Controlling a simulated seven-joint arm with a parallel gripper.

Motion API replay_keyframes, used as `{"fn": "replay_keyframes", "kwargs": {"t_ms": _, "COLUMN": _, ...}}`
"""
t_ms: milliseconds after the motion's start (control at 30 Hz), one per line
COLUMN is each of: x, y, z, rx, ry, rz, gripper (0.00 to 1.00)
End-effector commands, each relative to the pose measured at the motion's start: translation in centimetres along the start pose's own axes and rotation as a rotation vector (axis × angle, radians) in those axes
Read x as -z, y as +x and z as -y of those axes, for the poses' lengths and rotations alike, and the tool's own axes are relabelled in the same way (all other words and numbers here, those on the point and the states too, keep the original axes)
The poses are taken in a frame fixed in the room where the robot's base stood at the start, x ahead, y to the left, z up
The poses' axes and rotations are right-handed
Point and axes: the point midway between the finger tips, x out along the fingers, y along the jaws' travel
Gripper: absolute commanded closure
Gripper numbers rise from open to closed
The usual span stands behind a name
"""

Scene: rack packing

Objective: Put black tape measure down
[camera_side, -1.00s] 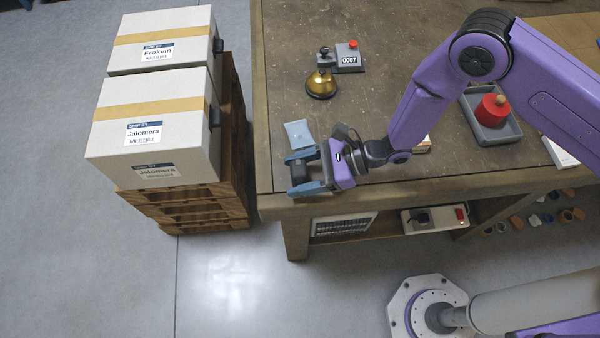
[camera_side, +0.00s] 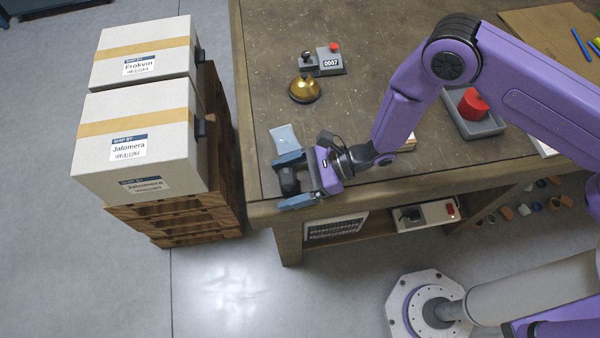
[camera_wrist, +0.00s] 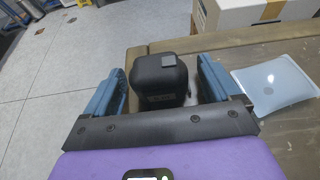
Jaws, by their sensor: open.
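The black tape measure (camera_wrist: 158,80) sits on the tabletop near the table's corner, between the two blue fingers of my gripper (camera_wrist: 160,88). In the wrist view a gap shows between it and each finger, wider on the right. In the side view the tape measure (camera_side: 289,181) shows as a dark shape between the fingers of my gripper (camera_side: 292,180), partly hidden by them. My gripper is open and low over the left front corner of the table (camera_side: 375,110).
A pale blue pouch (camera_side: 286,138) lies just behind my gripper. A brass bell (camera_side: 305,88) and a counter (camera_side: 330,60) stand farther back. A grey tray (camera_side: 480,126) holds a red object. Boxes (camera_side: 140,140) on a pallet stand left of the table, across a narrow gap.

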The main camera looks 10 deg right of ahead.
Motion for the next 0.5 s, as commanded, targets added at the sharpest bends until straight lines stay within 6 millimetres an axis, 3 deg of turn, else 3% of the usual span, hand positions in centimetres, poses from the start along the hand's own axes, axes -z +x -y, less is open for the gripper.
{"fn": "replay_keyframes", "kwargs": {"t_ms": 167, "x": -0.1, "y": -1.7, "z": 0.1, "rx": 0.003, "ry": 0.003, "rz": -0.001, "gripper": 0.11}}
{"fn": "replay_keyframes", "kwargs": {"t_ms": 500, "x": -0.1, "y": -8.1, "z": 0.1, "rx": 0.003, "ry": 0.004, "rz": -0.001, "gripper": 0.11}}
